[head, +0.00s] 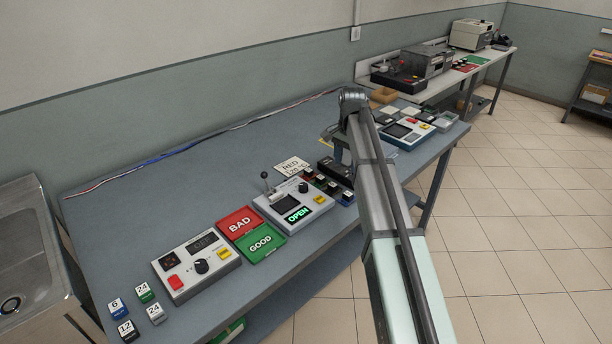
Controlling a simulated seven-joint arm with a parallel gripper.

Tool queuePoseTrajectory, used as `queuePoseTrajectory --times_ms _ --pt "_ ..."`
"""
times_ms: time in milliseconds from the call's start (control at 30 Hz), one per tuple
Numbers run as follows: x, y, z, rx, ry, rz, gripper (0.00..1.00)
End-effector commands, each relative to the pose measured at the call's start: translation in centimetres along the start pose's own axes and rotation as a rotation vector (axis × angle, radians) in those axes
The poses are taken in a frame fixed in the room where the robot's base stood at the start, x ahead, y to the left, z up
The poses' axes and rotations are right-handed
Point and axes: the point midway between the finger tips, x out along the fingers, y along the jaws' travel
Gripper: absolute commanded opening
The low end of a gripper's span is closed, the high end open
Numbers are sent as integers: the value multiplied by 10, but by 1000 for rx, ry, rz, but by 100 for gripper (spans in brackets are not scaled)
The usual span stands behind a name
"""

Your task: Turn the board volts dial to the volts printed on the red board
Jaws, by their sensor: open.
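A grey box at the near left has a black dial (202,267), a dark display (203,243), a red button and a yellow button. The middle grey box has a dark dial (303,188), a lever and a screen reading OPEN (298,214). Labels by the dials are too small to read, so I cannot tell which is board volts. Several small coloured blocks (321,181) stand in a row beside the middle box; I cannot single out the red board or its print. My gripper (341,157) hangs above the bench right of them, open, its fingers mostly hidden by my arm.
A red BAD tray (240,221) and a green GOOD tray (261,243) lie between the two boxes. Small blocks marked 6, 12 and 24 (145,292) lie at the near left.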

Motion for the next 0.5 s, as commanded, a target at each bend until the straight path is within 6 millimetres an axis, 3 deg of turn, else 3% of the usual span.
queuePoseTrajectory --times_ms 200,500 --pt "-8 -37 41 -71 7 -8 60" --pt "-25 -84 86 -181 20 -19 60"
